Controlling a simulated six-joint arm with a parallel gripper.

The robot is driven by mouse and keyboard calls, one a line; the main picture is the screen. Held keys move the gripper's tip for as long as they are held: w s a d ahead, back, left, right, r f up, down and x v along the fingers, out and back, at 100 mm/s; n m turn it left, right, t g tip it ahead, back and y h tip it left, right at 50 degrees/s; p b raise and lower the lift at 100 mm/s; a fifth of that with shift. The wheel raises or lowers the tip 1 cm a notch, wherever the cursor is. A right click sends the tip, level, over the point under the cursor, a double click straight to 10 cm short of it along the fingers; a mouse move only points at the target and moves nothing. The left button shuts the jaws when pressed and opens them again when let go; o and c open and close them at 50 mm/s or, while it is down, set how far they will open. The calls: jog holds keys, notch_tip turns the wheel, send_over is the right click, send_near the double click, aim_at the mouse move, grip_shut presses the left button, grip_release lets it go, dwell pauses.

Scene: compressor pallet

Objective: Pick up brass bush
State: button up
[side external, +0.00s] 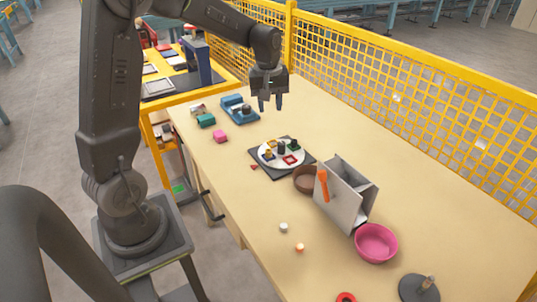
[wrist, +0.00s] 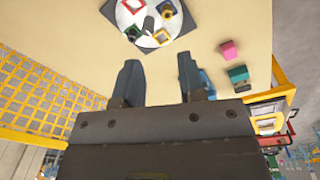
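My gripper (side external: 270,103) hangs in the air above the back part of the table. Its two fingers are apart with nothing between them; they also show in the wrist view (wrist: 160,80). I cannot surely tell which thing is the brass bush. A small orange-tan piece (side external: 300,247) with a pale top lies near the table's front, and a small whitish round piece (side external: 284,227) lies beside it. A tan piece (side external: 430,282) stands on a dark round base (side external: 413,290) at the front right. My gripper is far from all of these.
A white round plate (side external: 267,161) with several small parts sits on a dark square mat (side external: 309,159). A brown bowl (side external: 307,181), a grey upright box (side external: 338,204) and a pink bowl (side external: 376,244) stand to its right. Yellow mesh fencing (side external: 420,110) runs behind the table.

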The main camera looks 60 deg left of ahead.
jog(key=w+a+f+n+g, duration=0.1)
jog(key=w+a+f+n, duration=0.1)
jog(key=a+f, duration=0.25)
send_over(268, 150)
jog(key=f, duration=0.8)
jog(key=shift+a, duration=0.25)
jog(key=shift+d+f, duration=0.2)
jog(key=shift+f, duration=1.3)
jog(key=shift+d+f, duration=0.15)
jog(key=shift+f, duration=1.35)
grip_shut()
jog(key=shift+r, duration=0.1)
